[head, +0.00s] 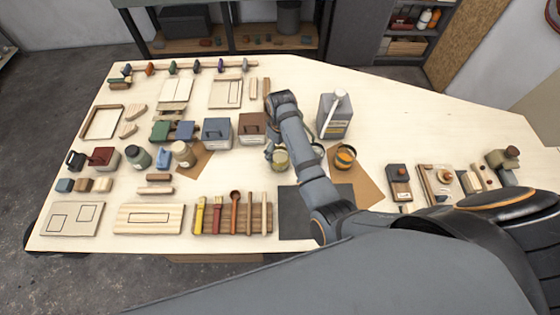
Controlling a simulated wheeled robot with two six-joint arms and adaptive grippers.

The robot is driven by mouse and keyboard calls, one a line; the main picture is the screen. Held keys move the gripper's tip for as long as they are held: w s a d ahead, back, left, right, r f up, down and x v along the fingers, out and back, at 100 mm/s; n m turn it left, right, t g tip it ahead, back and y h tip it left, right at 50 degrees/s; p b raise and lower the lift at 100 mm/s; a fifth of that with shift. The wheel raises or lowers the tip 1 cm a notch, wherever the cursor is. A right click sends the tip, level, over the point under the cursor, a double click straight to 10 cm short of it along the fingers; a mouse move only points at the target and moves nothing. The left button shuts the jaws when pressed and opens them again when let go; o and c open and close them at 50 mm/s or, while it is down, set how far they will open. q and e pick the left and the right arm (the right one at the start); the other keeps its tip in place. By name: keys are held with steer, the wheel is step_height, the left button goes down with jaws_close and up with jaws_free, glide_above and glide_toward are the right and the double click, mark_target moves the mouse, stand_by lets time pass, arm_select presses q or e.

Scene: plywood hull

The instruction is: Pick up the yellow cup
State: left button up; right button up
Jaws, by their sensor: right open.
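A small pale olive-yellow cup (280,161) stands on the table just left of my right forearm. My right arm reaches in from the right, with its wrist bent over near the table's middle. My right gripper (284,152) is open, low beside the cup and largely hidden behind the arm. I cannot tell whether the cup is between its fingers. A dark container with an orange-yellow band (345,158) stands to the right on a brown sheet. My left gripper is not in view.
A grey canister with a pale handle (335,117) stands behind on the right. Grey and brown boxes (217,132) crowd the left of the arm. Brushes and tools lie on a wooden rack (262,220) in front. The table's back right (420,120) is clear.

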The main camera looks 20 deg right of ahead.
mark_target(279, 156)
steer(key=f, duration=0.3)
steer(key=shift+s+a, duration=0.1)
steer(key=shift+a, duration=0.2)
steer(key=shift+f, duration=0.45)
steer(key=c, duration=0.8)
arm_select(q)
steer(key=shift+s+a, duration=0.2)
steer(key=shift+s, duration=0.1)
arm_select(e)
steer(key=c, duration=0.5)
